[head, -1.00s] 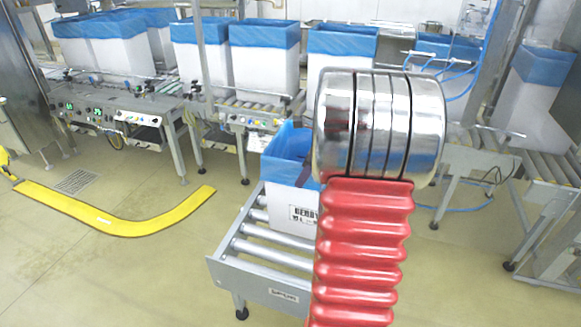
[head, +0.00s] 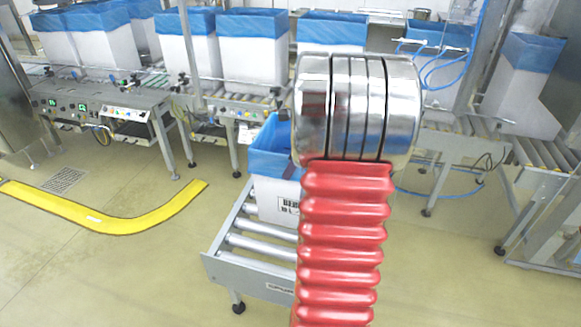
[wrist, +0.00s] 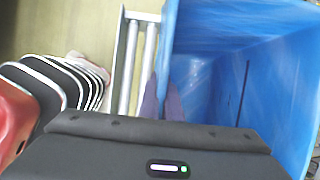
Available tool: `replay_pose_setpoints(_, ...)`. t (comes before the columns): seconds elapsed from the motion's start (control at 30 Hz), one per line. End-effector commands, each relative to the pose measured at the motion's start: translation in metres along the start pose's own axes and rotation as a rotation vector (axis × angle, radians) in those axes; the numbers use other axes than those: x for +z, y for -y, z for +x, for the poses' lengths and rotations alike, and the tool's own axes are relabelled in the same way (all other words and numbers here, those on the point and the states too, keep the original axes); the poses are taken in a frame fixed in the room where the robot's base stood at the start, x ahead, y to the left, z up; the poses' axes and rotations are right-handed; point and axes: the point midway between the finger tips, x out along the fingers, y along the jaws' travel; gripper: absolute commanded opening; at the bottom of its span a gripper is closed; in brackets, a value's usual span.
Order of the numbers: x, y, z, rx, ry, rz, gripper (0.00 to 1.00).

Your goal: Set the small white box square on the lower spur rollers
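The small white box (head: 276,205) with a blue liner (head: 272,152) stands on the lower spur rollers (head: 254,241) in the head view. Its right side is hidden behind my arm. The wrist view looks down into the open blue liner (wrist: 225,75), with the spur rollers (wrist: 136,65) to its left. My gripper (wrist: 164,98) has one finger on each side of the box's lined left wall, with no clear gap showing, so it looks shut on that wall. Whether the box sits fully square cannot be told.
A raised conveyor line (head: 190,100) with several larger blue-lined white boxes (head: 253,48) runs behind the spur. A yellow curved floor guard (head: 110,217) lies at the left. More rollers (head: 545,158) stand at the right. Floor left of the spur is clear.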

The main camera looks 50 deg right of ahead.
Motion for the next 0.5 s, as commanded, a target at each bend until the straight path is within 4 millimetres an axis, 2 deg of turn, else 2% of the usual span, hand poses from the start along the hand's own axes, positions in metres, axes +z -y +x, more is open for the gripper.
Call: replay_pose_setpoints(0.5,-0.017,-0.002,0.038,-0.001,0.0,0.002,0.0)
